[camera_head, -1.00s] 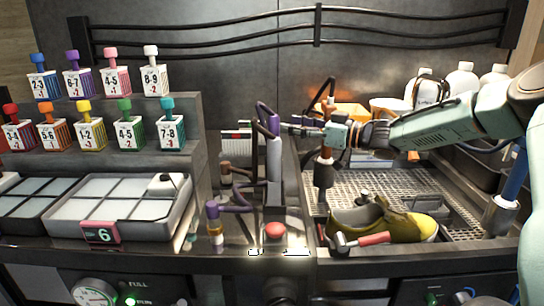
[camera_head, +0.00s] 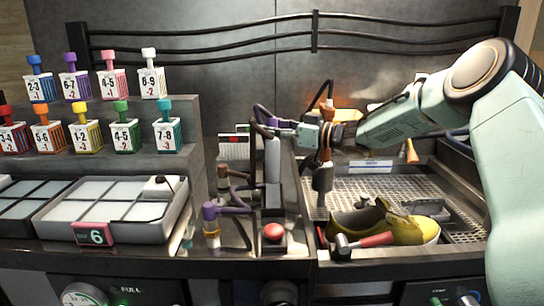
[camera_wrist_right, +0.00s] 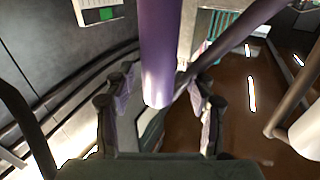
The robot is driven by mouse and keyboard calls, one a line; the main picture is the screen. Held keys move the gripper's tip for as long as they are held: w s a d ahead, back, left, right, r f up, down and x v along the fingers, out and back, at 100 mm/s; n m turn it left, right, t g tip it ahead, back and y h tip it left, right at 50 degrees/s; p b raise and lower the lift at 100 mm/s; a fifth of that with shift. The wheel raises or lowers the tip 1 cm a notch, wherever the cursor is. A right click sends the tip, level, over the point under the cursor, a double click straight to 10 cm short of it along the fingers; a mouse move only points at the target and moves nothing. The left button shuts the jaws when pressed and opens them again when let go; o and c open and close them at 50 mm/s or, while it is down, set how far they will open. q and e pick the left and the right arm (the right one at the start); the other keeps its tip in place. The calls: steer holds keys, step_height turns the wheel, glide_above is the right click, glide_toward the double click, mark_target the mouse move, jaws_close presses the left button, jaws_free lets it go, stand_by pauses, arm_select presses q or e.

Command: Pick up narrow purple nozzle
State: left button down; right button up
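A slim purple nozzle (camera_head: 271,122) stands upright on a grey cylinder (camera_head: 272,157) in the middle of the counter, with a dark hose looping beside it. A second purple-topped tool (camera_head: 209,212) stands lower and to the left. My right gripper (camera_head: 266,129) reaches in from the right at the slim nozzle's height. In the right wrist view, the purple nozzle (camera_wrist_right: 160,55) hangs between the two spread fingers of my right gripper (camera_wrist_right: 160,115), with visible gaps on both sides. Their exact depth overlap is hard to tell. My left gripper is not in view.
A red button (camera_head: 274,232) sits in front of the grey cylinder. A yellow sneaker (camera_head: 385,222) and red-handled hammer-like tool (camera_head: 365,241) lie on the metal grate to the right. A dark upright tool (camera_head: 322,178) stands below my right arm.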

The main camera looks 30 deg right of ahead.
steer(key=shift+w+f, duration=0.15)
steer(key=shift+w, duration=0.05)
steer(key=c, duration=0.4)
steer(key=shift+s, duration=0.15)
steer(key=c, duration=0.6)
jaws_close()
